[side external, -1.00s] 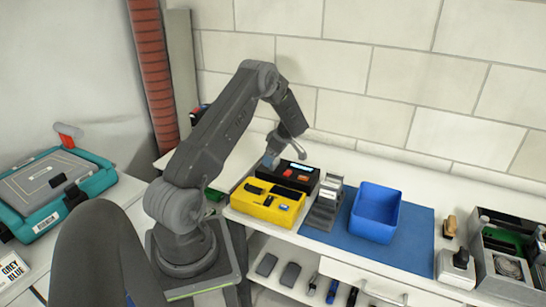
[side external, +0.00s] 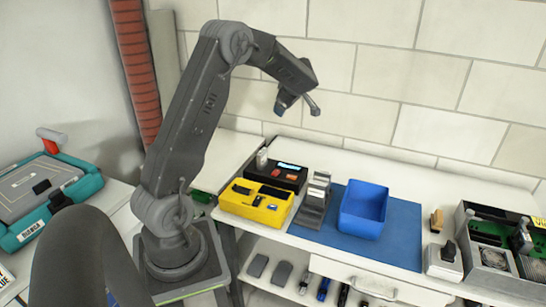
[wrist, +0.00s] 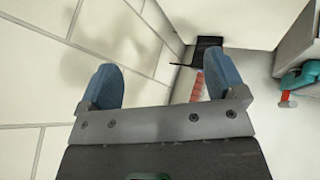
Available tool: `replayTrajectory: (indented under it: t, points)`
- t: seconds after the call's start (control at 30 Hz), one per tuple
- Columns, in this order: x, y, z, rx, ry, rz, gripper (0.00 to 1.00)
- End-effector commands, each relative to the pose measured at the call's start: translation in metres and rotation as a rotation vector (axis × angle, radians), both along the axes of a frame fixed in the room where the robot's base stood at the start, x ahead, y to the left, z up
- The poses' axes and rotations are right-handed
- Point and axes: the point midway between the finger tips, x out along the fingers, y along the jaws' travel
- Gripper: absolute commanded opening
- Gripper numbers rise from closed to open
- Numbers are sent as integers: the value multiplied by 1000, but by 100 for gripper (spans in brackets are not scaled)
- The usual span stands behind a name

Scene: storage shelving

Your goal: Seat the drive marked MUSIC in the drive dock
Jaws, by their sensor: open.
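A black box with a small lit display and a red patch (side external: 286,174), which looks like the drive dock, stands at the back left of the bench. A small grey upright piece (side external: 262,158) stands at its left end, which could be a drive; I cannot read any marking, so I cannot tell which is MUSIC. A grey slotted stand (side external: 313,205) is to the right of the box. My gripper (side external: 297,104) is high above the box, apart from it. In the wrist view my gripper (wrist: 163,83) has its blue fingers wide apart with nothing between them.
A yellow case (side external: 255,204) sits in front of the black box. A blue bin (side external: 363,210) stands on a blue mat (side external: 403,240). The tiled wall (side external: 400,75) is close behind my gripper.

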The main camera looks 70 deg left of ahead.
Motion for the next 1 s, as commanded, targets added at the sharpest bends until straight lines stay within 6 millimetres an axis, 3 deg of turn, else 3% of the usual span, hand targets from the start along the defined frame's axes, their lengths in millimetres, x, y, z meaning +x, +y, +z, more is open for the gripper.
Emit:
replayTrajectory:
  t: [0.03, 0.17, 0.2, 0.27, 0.3, 0.4, 0.47, 0.5, 0.6, 0.7, 0.83, 0.9, 1.0]
  points:
    - [19, -16, 40, 93, -80, -120, 89]
    - [58, -78, 121, 268, -254, -457, 89]
    - [66, -104, 142, 304, -301, -568, 89]
    - [71, -147, 169, 344, -355, -738, 89]
    - [71, -179, 183, 361, -383, -856, 89]
    - [54, -259, 204, 373, -413, -1145, 89]
    - [35, -305, 207, 362, -401, -1316, 89]
    - [18, -332, 204, 349, -380, -1422, 89]
    - [-35, -390, 185, 302, -271, -1669, 89]
    - [-96, -425, 154, 250, -98, -1857, 89]
    - [-163, -434, 113, 198, 150, -1983, 89]
    - [-188, -431, 96, 184, 258, -2006, 89]
    - [-210, -425, 82, 173, 364, -2014, 89]
